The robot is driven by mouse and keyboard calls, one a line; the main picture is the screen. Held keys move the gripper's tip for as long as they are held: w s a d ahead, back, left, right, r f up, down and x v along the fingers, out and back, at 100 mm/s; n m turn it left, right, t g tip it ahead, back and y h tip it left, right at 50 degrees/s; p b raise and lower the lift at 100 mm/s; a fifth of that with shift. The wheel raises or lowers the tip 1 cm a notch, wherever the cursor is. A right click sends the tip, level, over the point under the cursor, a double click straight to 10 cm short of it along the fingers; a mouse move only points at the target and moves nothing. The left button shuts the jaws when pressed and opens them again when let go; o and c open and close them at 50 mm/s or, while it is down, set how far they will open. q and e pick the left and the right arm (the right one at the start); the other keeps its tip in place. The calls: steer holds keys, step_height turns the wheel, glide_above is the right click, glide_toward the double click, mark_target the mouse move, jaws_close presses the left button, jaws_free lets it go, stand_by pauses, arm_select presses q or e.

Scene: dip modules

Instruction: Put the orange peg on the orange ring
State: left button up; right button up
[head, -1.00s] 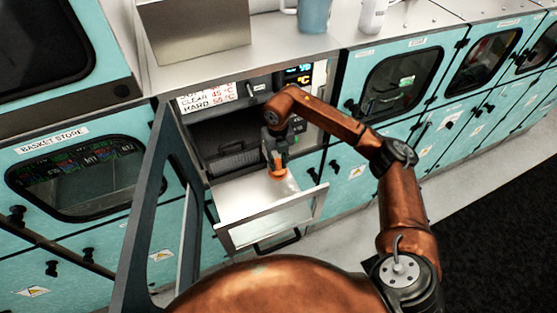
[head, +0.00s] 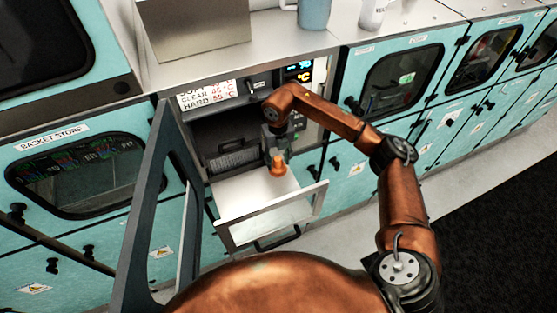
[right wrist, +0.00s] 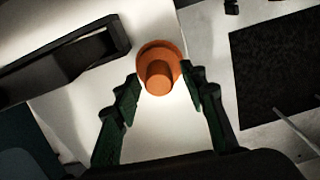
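The orange peg (right wrist: 158,77) stands upright at the orange ring (right wrist: 172,54), with the wider ring showing around it in the right wrist view. In the head view they merge into one small orange shape (head: 278,168) on the pale surface behind the drawer-like front panel. How deep the peg sits cannot be seen. My right gripper (right wrist: 164,88) is open, with one finger on each side of the peg and gaps between. In the head view my right gripper (head: 273,153) is just above and behind the orange shape. My left gripper is not in view.
The pale surface (head: 245,196) has a raised front panel with a handle (head: 277,240). A dark open door frame (head: 150,200) stands to its left. Behind is a dark cavity (head: 225,158). A blue mug (head: 314,14) stands on the counter above.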

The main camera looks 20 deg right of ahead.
mark_target(278, 159)
step_height(278, 159, up, 12)
steer(key=b, duration=0.3)
steer(key=shift+f, duration=0.1)
stand_by(1.2)
